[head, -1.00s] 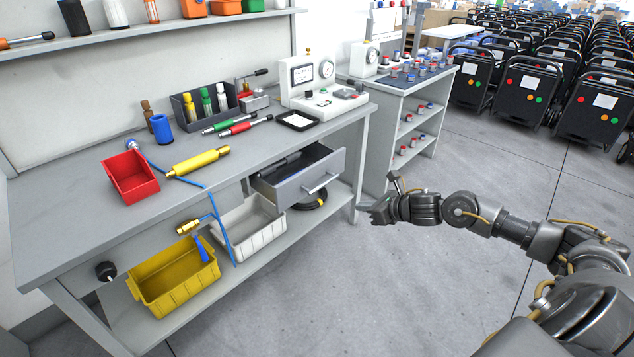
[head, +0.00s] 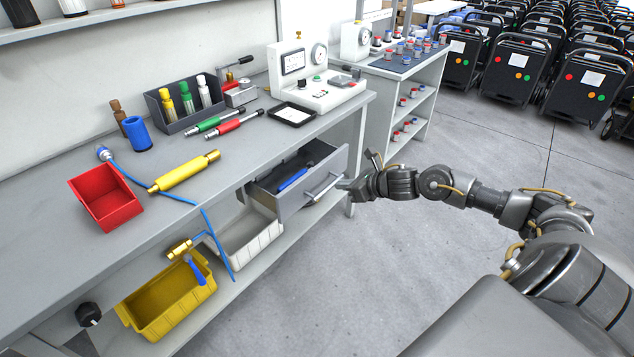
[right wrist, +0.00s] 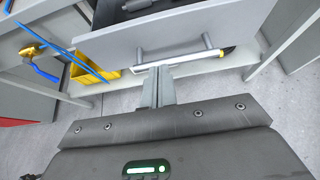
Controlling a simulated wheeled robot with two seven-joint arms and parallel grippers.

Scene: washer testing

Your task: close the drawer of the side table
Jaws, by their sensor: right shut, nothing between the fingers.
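The drawer (head: 312,192) under the bench is pulled open, with a blue-handled tool (head: 293,179) lying inside it. Its bar handle (head: 324,187) is on the front panel. My right gripper (head: 345,184) is shut and empty, its fingertips close to the drawer front beside the handle. In the right wrist view the drawer front (right wrist: 190,38) spans the top, and the shut fingers (right wrist: 157,78) point at it just below the handle (right wrist: 178,53). I cannot tell whether they touch. My left gripper is not in view.
The bench top (head: 240,160) holds a red bin (head: 107,197), a yellow cylinder (head: 185,172) and test gear. A yellow bin (head: 170,297) and a white bin (head: 246,240) sit below. A shelf unit (head: 410,95) stands behind. Open floor lies to the right of the drawer.

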